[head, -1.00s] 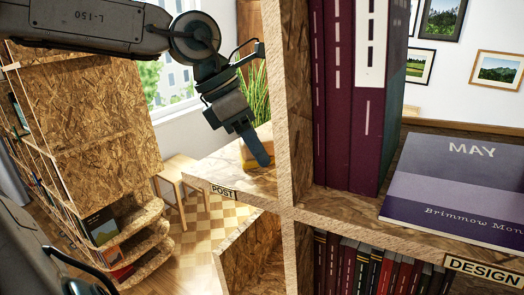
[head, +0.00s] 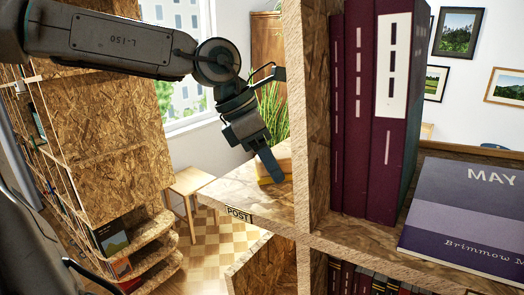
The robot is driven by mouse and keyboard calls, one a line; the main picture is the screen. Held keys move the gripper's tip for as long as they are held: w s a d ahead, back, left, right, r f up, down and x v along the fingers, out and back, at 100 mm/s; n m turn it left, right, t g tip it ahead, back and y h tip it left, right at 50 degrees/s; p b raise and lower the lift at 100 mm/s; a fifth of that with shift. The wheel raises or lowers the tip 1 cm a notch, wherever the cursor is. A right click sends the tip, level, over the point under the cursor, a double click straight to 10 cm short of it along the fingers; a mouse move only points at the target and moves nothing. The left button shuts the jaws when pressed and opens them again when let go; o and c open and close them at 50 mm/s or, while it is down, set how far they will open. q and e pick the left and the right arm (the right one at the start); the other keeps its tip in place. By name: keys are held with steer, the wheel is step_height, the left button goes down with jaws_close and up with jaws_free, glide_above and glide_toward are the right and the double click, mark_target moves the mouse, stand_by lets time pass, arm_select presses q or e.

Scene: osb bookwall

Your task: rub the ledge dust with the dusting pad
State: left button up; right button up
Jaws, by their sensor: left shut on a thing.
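My left gripper (head: 268,160) reaches down from the upper left to the OSB ledge (head: 232,192) with the POST label. It is shut on the dusting pad (head: 284,156), a tan block with a yellow underside, partly hidden behind the dark finger. The pad is at the ledge surface, close to the upright panel on its right; I cannot tell for sure whether it touches the ledge. I cannot make out any dust on the visible part of the ledge. My right gripper is not in view.
An OSB upright (head: 305,110) stands right of the pad. Beyond it are tall maroon binders (head: 375,120) and a purple MAY calendar (head: 470,215). A green plant (head: 272,105) is behind the ledge. A small wooden stool (head: 190,182) stands on the floor beyond.

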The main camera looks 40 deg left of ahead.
mark_target(285, 165)
arm_select(q)
steer(key=shift+d+r, duration=0.25)
steer(key=shift+d, duration=0.25)
steer(key=shift+w+d+f+p, duration=0.1)
steer(key=shift+d+p, duration=0.45)
steer(key=shift+d, duration=0.2)
steer(key=shift+d+p, duration=0.3)
steer(key=shift+p, duration=0.45)
steer(key=shift+d, duration=0.25)
steer(key=shift+d+p, duration=0.35)
steer(key=shift+d, duration=0.6)
steer(key=shift+f, duration=0.15)
steer(key=shift+c, duration=0.3)
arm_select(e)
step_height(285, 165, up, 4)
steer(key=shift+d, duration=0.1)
